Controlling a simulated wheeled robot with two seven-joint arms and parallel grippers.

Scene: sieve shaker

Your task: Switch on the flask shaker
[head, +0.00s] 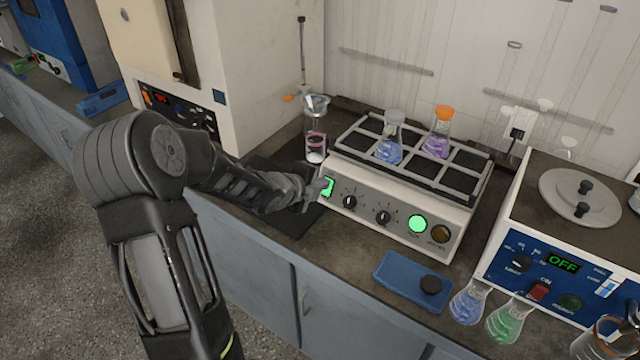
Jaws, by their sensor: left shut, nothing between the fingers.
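The flask shaker (392,236) stands on the bench in the middle of the head view. Its front panel has a lit green rocker switch at the left end, two black knobs, a glowing green round lamp (418,224) and a dark amber lamp (440,233). A flask of blue liquid (390,150) and an orange-capped flask of purple liquid (437,143) stand in its rack. My left gripper (325,186) is shut and empty, with its tips at the switch; whether they touch it cannot be told. The tips partly cover the switch. My right gripper is not in view.
A blue tray (400,284) with a black stopper lies in front of the shaker. Flasks of blue (467,302) and green liquid (508,319) stand near the front edge. A water bath (560,225) reading OFF is at right. A glass apparatus (316,140) stands behind my gripper.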

